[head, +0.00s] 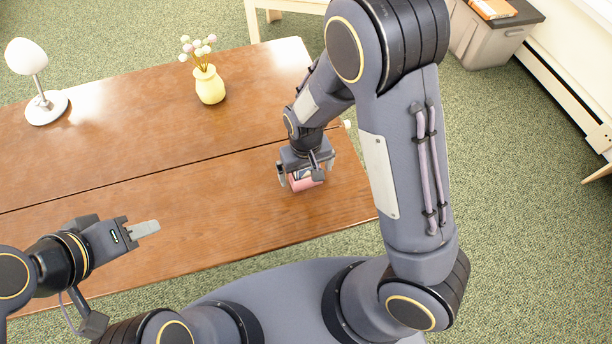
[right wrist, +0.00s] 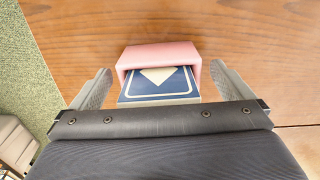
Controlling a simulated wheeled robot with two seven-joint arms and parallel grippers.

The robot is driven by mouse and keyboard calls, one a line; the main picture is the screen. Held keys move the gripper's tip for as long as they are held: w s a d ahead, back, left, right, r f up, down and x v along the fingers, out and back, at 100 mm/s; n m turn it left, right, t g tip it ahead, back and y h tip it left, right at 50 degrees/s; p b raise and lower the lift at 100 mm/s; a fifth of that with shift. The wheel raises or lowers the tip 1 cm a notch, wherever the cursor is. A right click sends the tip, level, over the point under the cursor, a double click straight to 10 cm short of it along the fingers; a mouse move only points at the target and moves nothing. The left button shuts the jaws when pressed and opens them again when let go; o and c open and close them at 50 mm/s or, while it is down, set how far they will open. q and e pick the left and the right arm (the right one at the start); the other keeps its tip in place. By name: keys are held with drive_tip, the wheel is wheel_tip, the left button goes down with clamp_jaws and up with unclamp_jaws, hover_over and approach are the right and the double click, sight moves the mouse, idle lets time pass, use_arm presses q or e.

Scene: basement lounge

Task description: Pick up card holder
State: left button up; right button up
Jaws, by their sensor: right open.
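The card holder is a small pink box (head: 307,183) on the wooden table near its right end. In the right wrist view the pink card holder (right wrist: 158,55) shows its open side, with blue cards with a pale border (right wrist: 160,84) in it. My right gripper (head: 303,178) is open over the card holder. Its fingers (right wrist: 160,88) stand on either side of the holder, and gaps show between them and the pink walls. My left gripper (head: 146,229) is above the table's front left part, away from the holder. Whether its jaws are apart is not clear.
The wooden table (head: 130,150) is mostly bare. A yellow vase with flowers (head: 209,85) and a white lamp (head: 42,98) stand toward its back. A grey bin (head: 485,40) stands on the green carpet at the upper right.

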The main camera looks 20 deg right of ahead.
drive_tip(key=shift+f, duration=0.6)
drive_tip(key=c, duration=1.1)
drive_tip(key=shift+o, duration=0.2)
drive_tip(key=shift+r, duration=0.1)
